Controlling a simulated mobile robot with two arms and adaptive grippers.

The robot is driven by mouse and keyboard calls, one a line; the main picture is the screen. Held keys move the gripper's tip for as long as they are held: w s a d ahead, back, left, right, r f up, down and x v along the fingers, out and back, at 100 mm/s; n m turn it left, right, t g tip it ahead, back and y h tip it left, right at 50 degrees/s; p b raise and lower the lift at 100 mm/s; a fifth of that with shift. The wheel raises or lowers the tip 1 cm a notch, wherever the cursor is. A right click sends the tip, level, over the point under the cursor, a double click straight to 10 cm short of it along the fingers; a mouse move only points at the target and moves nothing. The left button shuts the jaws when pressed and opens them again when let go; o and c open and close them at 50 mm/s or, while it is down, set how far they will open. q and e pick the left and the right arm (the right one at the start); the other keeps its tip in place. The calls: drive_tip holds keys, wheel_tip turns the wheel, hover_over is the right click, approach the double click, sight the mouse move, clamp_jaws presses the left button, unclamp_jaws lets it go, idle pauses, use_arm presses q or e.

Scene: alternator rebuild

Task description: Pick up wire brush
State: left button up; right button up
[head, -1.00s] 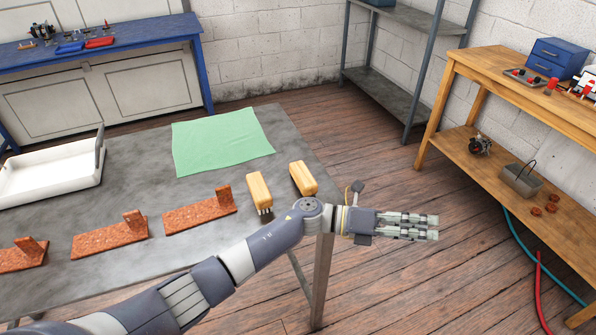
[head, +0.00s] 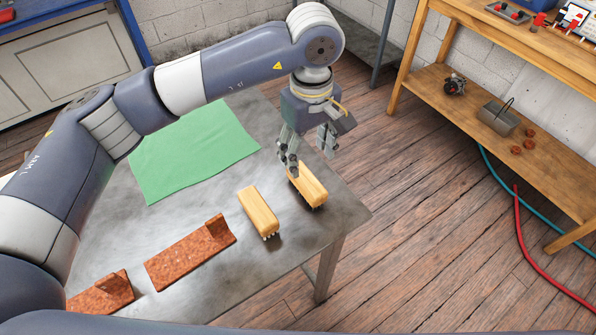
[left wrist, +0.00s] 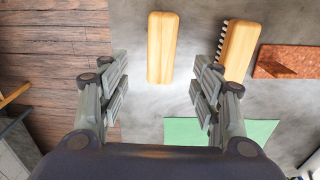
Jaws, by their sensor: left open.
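Two wooden-backed wire brushes lie bristles down on the grey metal table. The right wire brush (head: 310,188) is near the table's right edge, and the other wire brush (head: 258,210) is to its left. My left gripper (head: 308,158) is open, pointing down above and just behind the right brush; one finger overlaps its far end in the head view. In the left wrist view the right brush (left wrist: 162,48) shows ahead, between the lines of the open fingers (left wrist: 160,78). The other brush (left wrist: 240,48) is partly hidden by the right-hand finger. My right gripper is out of view.
Rust-coloured angled pieces (head: 190,252) lie left of the brushes. A green cloth (head: 195,150) lies flat behind them. A wooden bench (head: 430,85) with a lower shelf stands at the right, with wooden floor between it and the table (head: 285,265).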

sight(307, 179)
use_arm(q)
drive_tip(key=f, duration=0.3)
drive_tip(key=shift+s+d+f+p, duration=0.1)
drive_tip(key=shift+s+f+p, duration=0.1)
drive_tip(key=shift+f+p, duration=0.15)
drive_tip(key=shift+f, duration=0.5)
wheel_tip(307, 179, down, 4)
drive_tip(key=shift+w+f+p, duration=0.1)
drive_tip(key=shift+f+p, duration=0.05)
drive_tip(key=shift+p, duration=1)
drive_tip(key=shift+f, duration=0.2)
drive_tip(key=shift+a, duration=0.2)
drive_tip(key=shift+c, duration=1.1)
drive_tip(key=c, duration=0.9)
drive_tip(key=shift+c, duration=0.4)
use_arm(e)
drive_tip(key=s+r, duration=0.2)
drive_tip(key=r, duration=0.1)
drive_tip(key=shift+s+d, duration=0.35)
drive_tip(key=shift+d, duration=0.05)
